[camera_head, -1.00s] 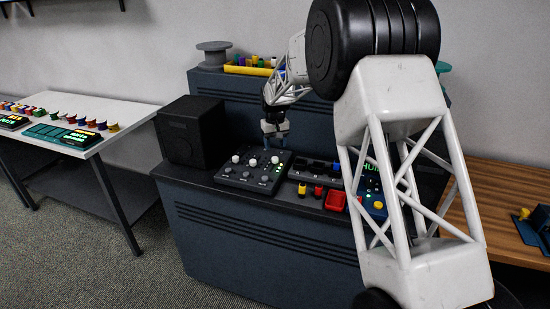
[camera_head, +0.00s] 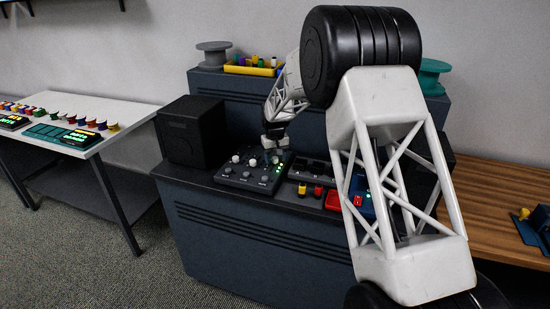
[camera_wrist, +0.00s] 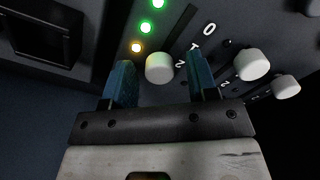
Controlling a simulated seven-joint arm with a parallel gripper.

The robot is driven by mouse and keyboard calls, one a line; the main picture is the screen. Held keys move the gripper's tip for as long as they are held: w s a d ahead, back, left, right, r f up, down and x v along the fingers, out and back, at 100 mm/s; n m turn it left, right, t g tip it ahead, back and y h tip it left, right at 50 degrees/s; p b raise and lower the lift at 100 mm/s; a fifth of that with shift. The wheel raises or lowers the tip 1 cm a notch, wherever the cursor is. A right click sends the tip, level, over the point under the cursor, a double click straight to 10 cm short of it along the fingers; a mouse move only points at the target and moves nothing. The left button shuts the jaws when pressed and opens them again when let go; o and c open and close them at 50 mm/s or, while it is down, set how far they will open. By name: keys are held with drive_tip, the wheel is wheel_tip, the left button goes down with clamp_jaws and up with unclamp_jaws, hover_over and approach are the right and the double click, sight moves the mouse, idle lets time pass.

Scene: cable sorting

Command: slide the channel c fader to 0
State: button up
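The dark fader panel (camera_head: 230,178) lies on the console top. In the wrist view, a white fader knob (camera_wrist: 159,67) stands beside the lit green and orange lights, close to the printed "2"; the "0" is further up its slot. Two other white knobs (camera_wrist: 251,65) and (camera_wrist: 286,86) stand to its right. I cannot read channel letters. My gripper (camera_wrist: 158,60) is open, with one teal finger on each side of the knob beside the lights. I cannot tell whether the fingers touch it. In the head view, my gripper (camera_head: 274,150) is low over the panel's back right.
A black box (camera_head: 190,132) stands left of the panel. To the right are a switch panel (camera_head: 310,172), yellow and red plugs (camera_head: 302,189) and a red tray (camera_head: 333,200). A raised shelf with a yellow tray (camera_head: 250,70) and grey spool (camera_head: 213,55) stands behind.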

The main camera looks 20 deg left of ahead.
sight(271, 171)
clamp_jaws()
drive_tip(key=shift+s, duration=2.55)
drive_tip(key=shift+o, duration=0.4)
unclamp_jaws()
drive_tip(key=shift+r, duration=0.1)
